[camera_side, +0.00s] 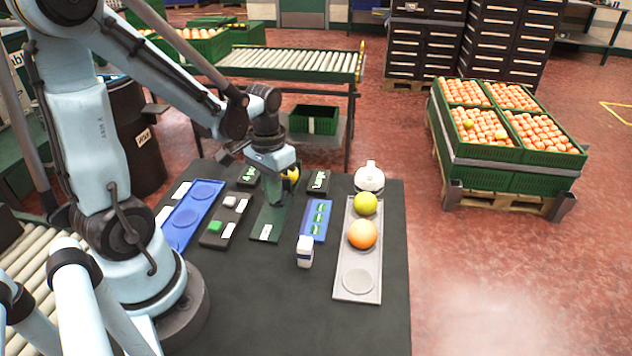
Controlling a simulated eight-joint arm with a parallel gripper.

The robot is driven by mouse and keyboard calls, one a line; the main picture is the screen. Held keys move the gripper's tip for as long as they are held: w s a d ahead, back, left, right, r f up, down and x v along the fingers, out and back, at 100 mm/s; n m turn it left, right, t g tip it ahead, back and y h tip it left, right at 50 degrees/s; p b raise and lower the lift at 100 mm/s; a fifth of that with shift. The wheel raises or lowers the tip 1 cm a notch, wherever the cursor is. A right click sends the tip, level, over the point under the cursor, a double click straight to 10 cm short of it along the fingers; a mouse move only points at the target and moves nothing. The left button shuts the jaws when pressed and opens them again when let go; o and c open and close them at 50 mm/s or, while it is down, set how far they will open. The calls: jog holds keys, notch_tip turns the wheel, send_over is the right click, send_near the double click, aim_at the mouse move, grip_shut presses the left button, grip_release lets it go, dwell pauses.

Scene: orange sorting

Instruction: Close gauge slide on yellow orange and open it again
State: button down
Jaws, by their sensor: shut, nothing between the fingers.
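A yellow orange (291,174) shows partly behind my gripper, at the back end of a dark green gauge plate (268,224) with a white label. My gripper (274,199) points down over the gauge, just in front and to the left of the yellow orange. Its fingers are shut with nothing between them. The gripper hides much of the gauge's back end, so I cannot tell the slide's position or whether it touches the fruit.
A grey tray (357,280) on the right holds a yellow-green fruit (365,204) and an orange (362,234); its front recess is empty. A small white bottle (305,252), blue card tray (317,220), button panel (225,220) and blue tray (182,230) surround the gauge. The front mat is clear.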

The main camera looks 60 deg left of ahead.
jog(key=shift+w, duration=0.1)
jog(key=shift+s+d, duration=0.65)
jog(key=shift+s, duration=0.1)
notch_tip(320, 180, up, 8)
dwell(0.9)
jog(key=shift+d, duration=0.1)
